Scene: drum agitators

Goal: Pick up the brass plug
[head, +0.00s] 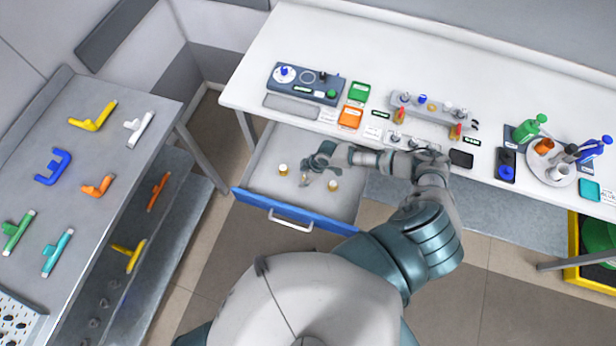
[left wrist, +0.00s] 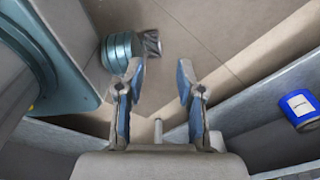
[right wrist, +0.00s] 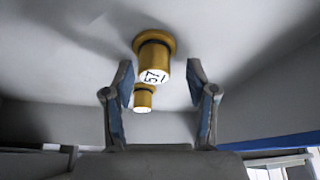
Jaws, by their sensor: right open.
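Two small brass plugs stand in the open drawer, one (head: 283,169) left of my right gripper and one (head: 333,185) to its right. My right gripper (head: 306,181) reaches down into the drawer, open and empty. In the right wrist view, a brass plug (right wrist: 153,52) with a wide flange and a white end marked "57" shows just beyond and between the open fingertips (right wrist: 160,82). I cannot tell whether the fingers touch either. My left gripper (left wrist: 155,80) is open and empty above the floor, outside the head view.
The drawer's blue front (head: 265,203) and side walls surround the right gripper. The white worktop (head: 290,55) above holds trays, bottles and a grey fixture (head: 430,106). A grey table (head: 75,150) at left bears coloured pipe fittings. Floor lies clear between them.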

